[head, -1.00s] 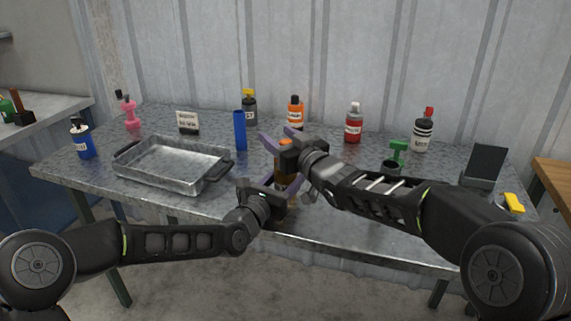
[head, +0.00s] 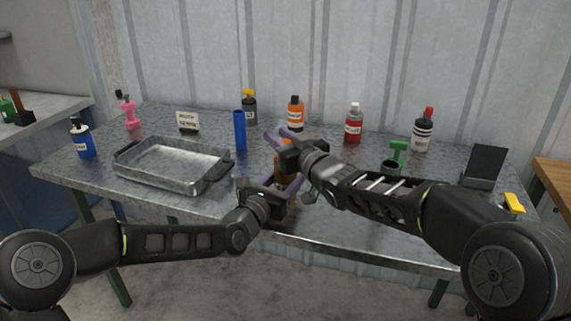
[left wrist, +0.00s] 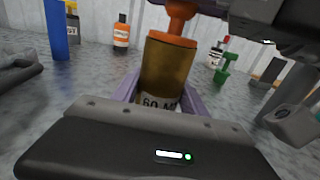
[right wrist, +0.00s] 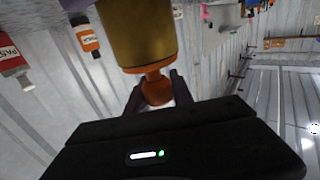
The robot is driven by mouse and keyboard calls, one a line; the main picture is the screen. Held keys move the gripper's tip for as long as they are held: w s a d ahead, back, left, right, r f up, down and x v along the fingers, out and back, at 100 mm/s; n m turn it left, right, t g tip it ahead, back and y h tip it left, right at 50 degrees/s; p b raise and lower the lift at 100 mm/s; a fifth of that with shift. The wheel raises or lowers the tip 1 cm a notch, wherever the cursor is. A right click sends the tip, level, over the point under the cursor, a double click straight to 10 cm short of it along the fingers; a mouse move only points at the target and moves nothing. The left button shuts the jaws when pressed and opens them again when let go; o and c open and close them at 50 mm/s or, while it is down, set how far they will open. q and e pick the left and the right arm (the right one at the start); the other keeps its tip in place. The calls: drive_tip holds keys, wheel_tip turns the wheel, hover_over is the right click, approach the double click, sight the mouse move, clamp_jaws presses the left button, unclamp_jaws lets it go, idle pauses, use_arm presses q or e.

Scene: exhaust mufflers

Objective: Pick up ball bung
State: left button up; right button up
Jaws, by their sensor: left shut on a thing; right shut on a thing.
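The orange ball bung (left wrist: 182,10) sits at the mouth of an upright amber-brown jar (left wrist: 168,72) with an orange rim and a "60 M…" label. In the right wrist view the bung (right wrist: 156,90) is between the fingers of my right gripper (head: 277,138), which is shut on its round knob. No gap shows between bung and jar. My left gripper (head: 284,188) is shut on the lower part of the jar from the front, a finger on each side. In the head view the grippers hide most of the jar (head: 281,165).
A metal tray (head: 125,156) is at the left, with a blue cylinder (head: 240,130) behind its right end. Several bottles, including an orange one (head: 295,112) and a red one (head: 353,126), stand along the back. A green-handled tool (head: 398,150) and a dark stand (head: 486,163) are at the right.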

clamp_jaws()
idle(0.4)
wheel_tip(320, 180, up, 10)
idle(0.5)
idle(0.4)
use_arm(q)
drive_tip(key=o, duration=1.6)
drive_tip(key=shift+c, duration=0.2)
drive_tip(key=v, duration=1.2)
